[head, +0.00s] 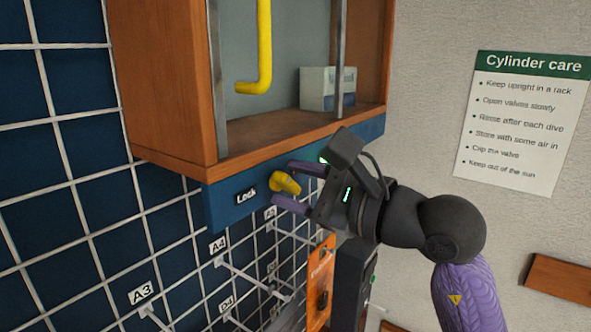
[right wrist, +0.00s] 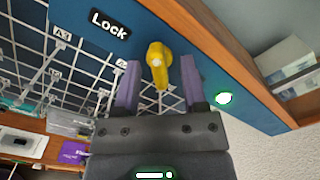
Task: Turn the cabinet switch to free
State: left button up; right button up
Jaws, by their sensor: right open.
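The cabinet (head: 170,85) is a wooden box on the wall with a blue strip (head: 226,205) along its underside. A yellow switch knob (head: 287,183) sits on this strip beside a "Lock" label (head: 246,196). My right gripper (head: 290,186) is open, with its purple fingers on either side of the knob. In the right wrist view the knob (right wrist: 159,62) lies between the open fingers, with gaps at both sides, and its narrow end points toward the gripper. The "Lock" label (right wrist: 110,24) is to its left. I cannot tell whether a finger touches the knob. My left gripper is not in view.
A white wire grid (head: 95,185) with labelled hooks hangs below and left of the cabinet. Inside the cabinet are a yellow hooked bar (head: 265,50) and a pale box (head: 318,90). An orange panel (head: 319,285) hangs below my right gripper. A "Cylinder care" sign (head: 522,125) is at right.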

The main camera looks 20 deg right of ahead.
jog(key=shift+w+a, duration=0.1)
jog(key=shift+c, duration=0.2)
grip_shut()
